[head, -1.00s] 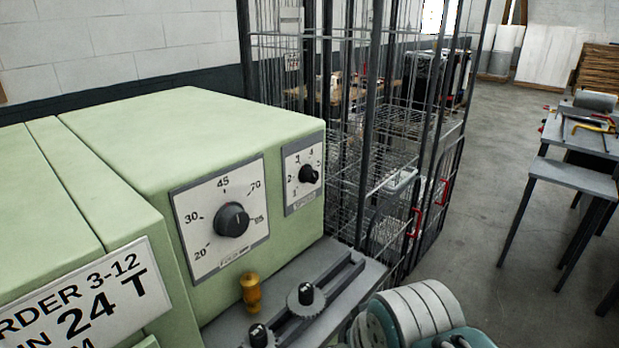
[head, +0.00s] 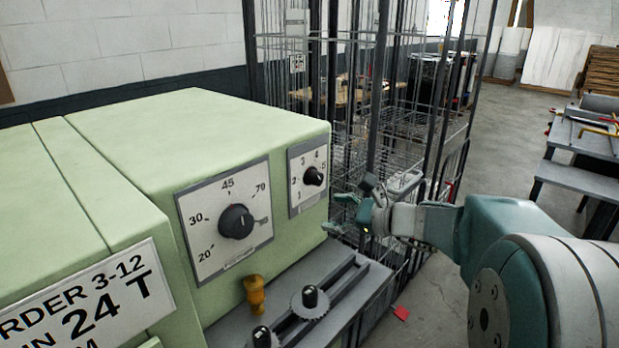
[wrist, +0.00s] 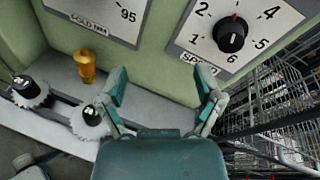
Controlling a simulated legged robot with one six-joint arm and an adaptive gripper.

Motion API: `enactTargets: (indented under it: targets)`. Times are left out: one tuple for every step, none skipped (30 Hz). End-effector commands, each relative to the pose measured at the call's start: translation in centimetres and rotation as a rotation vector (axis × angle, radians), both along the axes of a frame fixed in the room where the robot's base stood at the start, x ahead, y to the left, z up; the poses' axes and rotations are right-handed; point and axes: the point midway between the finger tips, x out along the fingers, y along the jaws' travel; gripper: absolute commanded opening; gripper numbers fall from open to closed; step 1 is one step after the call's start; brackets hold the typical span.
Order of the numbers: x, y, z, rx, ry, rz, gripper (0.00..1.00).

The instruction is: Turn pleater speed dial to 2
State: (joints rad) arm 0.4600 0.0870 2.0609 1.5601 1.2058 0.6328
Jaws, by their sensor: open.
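The speed dial is a small black knob (head: 313,176) on a white numbered plate on the right of the green pleater's front. In the wrist view the knob (wrist: 231,36) is at upper right, ringed by numbers including 2 to 6. A small red mark shows at its upper edge, toward the 3; I cannot tell the pointer for certain. My gripper (head: 336,212) is open and empty, just right of and below the dial, apart from it. In the wrist view its two fingers (wrist: 163,80) are spread, below and left of the knob.
The larger fold dial (head: 236,222) is left of the speed dial. A yellow handle (head: 254,295) and black-topped knobs (head: 310,297) stand on the grey ledge below. A wire cage (head: 400,130) stands close behind at right. A grey table (head: 580,140) is farther right.

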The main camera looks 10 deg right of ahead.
Motion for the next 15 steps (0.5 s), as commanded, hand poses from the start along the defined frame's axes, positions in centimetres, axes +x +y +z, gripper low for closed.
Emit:
enactTargets:
  targets:
    - [1.4, -2.0, 0.0, 0.092, 0.009, -0.060, 0.85]
    - [2.1, -2.9, 0.1, 0.141, 0.012, -0.090, 0.85]
    - [2.8, -4.1, 0.2, 0.196, 0.011, -0.123, 0.85]
    - [3.2, -4.8, 0.3, 0.231, 0.010, -0.143, 0.85]
    - [3.5, -5.4, 0.4, 0.258, 0.009, -0.159, 0.85]
    - [3.9, -6.0, 0.5, 0.287, 0.008, -0.176, 0.85]
    - [4.0, -6.3, 0.5, 0.302, 0.007, -0.184, 0.85]
    - [4.2, -6.4, 0.5, 0.312, 0.006, -0.189, 0.85]
    - [4.4, -6.4, 0.6, 0.317, 0.005, -0.192, 0.85]
    - [4.5, -6.3, 0.6, 0.318, 0.006, -0.192, 0.85]
    - [4.7, -6.1, 0.6, 0.318, 0.005, -0.191, 0.85]
    - [5.1, -5.8, 0.6, 0.317, 0.004, -0.190, 0.85]
    - [5.4, -5.5, 0.6, 0.317, 0.004, -0.190, 0.85]
    - [5.8, -5.2, 0.6, 0.317, 0.005, -0.189, 0.85]
    - [6.4, -4.7, 0.6, 0.316, 0.006, -0.187, 0.85]
